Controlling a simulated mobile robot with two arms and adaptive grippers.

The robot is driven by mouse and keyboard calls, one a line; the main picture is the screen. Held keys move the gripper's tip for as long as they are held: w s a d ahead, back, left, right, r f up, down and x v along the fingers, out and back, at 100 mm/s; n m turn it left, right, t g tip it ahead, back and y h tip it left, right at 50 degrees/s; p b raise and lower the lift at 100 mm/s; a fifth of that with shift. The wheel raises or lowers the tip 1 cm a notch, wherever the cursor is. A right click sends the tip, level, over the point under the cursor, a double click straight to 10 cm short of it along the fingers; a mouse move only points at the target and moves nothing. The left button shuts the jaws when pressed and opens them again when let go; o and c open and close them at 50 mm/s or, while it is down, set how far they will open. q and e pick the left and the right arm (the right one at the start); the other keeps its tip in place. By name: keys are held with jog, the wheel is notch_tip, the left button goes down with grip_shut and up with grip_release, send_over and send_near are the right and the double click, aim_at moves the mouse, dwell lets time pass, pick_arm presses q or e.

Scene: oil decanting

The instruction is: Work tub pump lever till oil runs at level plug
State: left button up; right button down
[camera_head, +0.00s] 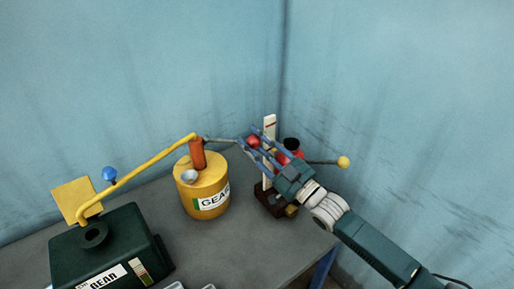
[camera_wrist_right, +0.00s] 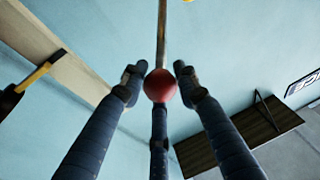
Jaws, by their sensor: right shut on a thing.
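The yellow tub (camera_head: 205,192) with a GEAR label stands mid-bench, an orange-red pump body (camera_head: 197,153) on top. A thin grey lever (camera_head: 220,140) runs right from the pump to a red ball knob (camera_head: 253,141). My right gripper (camera_head: 256,144) is shut on this knob, which also shows between its fingers in the wrist view (camera_wrist_right: 160,86). A yellow pipe (camera_head: 140,170) runs from the pump down left to the dark green gear box (camera_head: 105,250). I cannot make out a level plug or any running oil. My left gripper is not in view.
Right of the tub, a stand with a white upright plate (camera_head: 269,128), dark base (camera_head: 268,202) and yellow-knobbed rod (camera_head: 343,162) is close beside my right gripper. A blue ball (camera_head: 109,174) and a yellow plate (camera_head: 75,198) are at left.

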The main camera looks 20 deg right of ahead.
jog(key=r, duration=0.3)
jog(key=shift+w+a+p, duration=0.25)
jog(key=shift+w+p, duration=0.05)
jog(key=shift+p, duration=0.1)
jog(key=shift+w+a+r, duration=0.15)
jog(key=shift+r, duration=0.1)
jog(key=shift+w+r, duration=0.1)
jog(key=shift+r, duration=0.1)
jog(key=shift+w+a+r+p, duration=0.1)
jog(key=shift+a+r+p, duration=0.1)
jog(key=shift+p, duration=0.15)
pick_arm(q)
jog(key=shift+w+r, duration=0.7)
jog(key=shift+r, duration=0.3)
pick_arm(e)
jog(key=c, duration=1.3)
grip_release()
jog(key=shift+f, duration=0.1)
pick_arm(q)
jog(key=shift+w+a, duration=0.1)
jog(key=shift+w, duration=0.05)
